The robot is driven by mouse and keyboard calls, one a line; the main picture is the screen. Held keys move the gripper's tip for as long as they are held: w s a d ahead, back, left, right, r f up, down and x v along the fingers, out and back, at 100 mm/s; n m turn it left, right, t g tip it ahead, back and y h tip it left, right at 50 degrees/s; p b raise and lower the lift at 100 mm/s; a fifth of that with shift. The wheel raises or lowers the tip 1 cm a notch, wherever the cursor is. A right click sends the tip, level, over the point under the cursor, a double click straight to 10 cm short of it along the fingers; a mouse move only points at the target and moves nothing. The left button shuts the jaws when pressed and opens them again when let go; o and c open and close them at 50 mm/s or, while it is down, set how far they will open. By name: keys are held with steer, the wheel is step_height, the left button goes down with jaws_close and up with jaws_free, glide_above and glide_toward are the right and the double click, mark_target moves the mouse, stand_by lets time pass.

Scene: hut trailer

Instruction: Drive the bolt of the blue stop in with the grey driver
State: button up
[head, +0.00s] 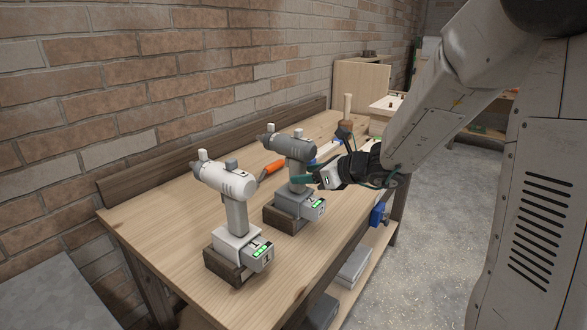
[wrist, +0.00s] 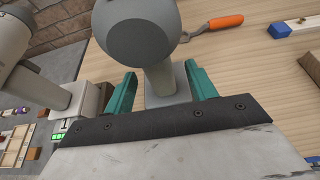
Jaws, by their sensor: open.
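The grey driver (head: 290,148) stands upright in a dark wooden block on the bench, behind a paler, whitish driver (head: 229,185). My gripper (head: 306,182) is at the grey driver's handle, reaching in from the right. In the wrist view its teal fingers (wrist: 161,86) are open on either side of the grey driver's handle (wrist: 161,82), with the rounded grey body above. A blue block (wrist: 279,30) on a pale wooden strip, perhaps the blue stop, shows at the wrist view's upper right. I cannot make out its bolt.
The whitish driver stands close to the left of my gripper. An orange-handled tool (head: 270,169) lies behind the grey driver. A brick wall (head: 150,80) backs the wooden bench (head: 160,225). The bench's front left is clear.

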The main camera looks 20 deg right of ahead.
steer(key=x, duration=0.2)
steer(key=shift+w+a+f, duration=0.15)
steer(key=shift+w+a, duration=0.05)
steer(key=shift+w, duration=0.05)
jaws_close()
